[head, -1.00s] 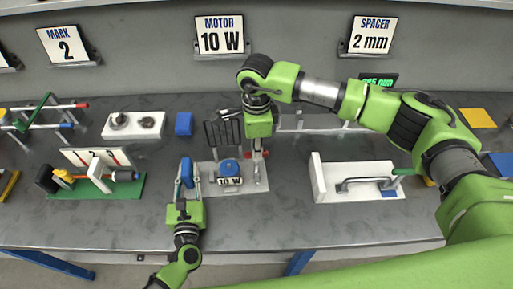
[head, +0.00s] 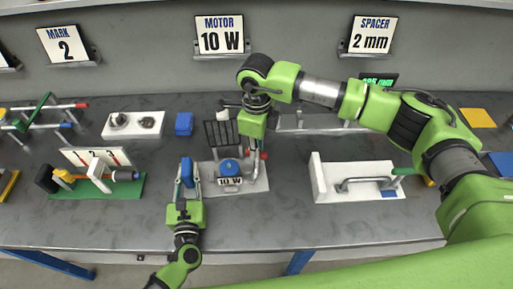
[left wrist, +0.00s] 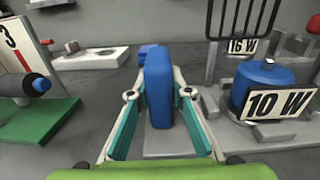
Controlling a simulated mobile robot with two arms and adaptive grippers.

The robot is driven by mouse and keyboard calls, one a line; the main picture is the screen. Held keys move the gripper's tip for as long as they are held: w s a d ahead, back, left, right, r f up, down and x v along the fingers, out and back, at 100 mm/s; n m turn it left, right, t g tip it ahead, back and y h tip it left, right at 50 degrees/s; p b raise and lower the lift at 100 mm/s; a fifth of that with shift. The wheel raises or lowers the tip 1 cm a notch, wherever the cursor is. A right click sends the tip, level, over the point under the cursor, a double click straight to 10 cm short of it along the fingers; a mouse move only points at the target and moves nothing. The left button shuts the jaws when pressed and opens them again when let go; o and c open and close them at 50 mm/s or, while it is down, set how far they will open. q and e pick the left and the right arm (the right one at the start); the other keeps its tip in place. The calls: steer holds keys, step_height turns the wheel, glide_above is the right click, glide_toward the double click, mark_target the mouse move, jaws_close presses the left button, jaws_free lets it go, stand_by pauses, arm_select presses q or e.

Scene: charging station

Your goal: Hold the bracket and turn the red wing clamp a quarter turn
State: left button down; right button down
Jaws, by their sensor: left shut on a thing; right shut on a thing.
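The bracket's blue upright grip (head: 187,172) stands at the left end of the grey plate (head: 258,184). My left gripper (head: 187,184) is shut on it from the front; the left wrist view shows the blue grip (left wrist: 159,88) between the two fingers. A blue motor (head: 229,167) with a 10 W label sits on the plate, just right of the grip. My right gripper (head: 253,146) points down behind the motor's right side, shut on the red wing clamp (head: 264,155). Only a red end of the clamp shows; the gripper hides most of it.
A dark rack (head: 221,134) stands behind the motor. A green board with a 1-2-3 scale (head: 97,158) lies to the left. A white tray with a grey handle (head: 350,170) is to the right. The bench front before the plate is clear.

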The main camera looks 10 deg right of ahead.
steer(key=m, duration=0.6)
steer(key=shift+w+m, duration=0.1)
steer(key=shift+m, duration=0.2)
steer(key=m, duration=0.5)
steer(key=shift+m, duration=0.3)
arm_select(q)
steer(key=shift+f, duration=0.1)
arm_select(e)
steer(key=c, duration=2)
jaws_free()
steer(key=shift+c, duration=0.2)
steer(key=shift+r, duration=0.1)
step_height(320, 180, up, 12)
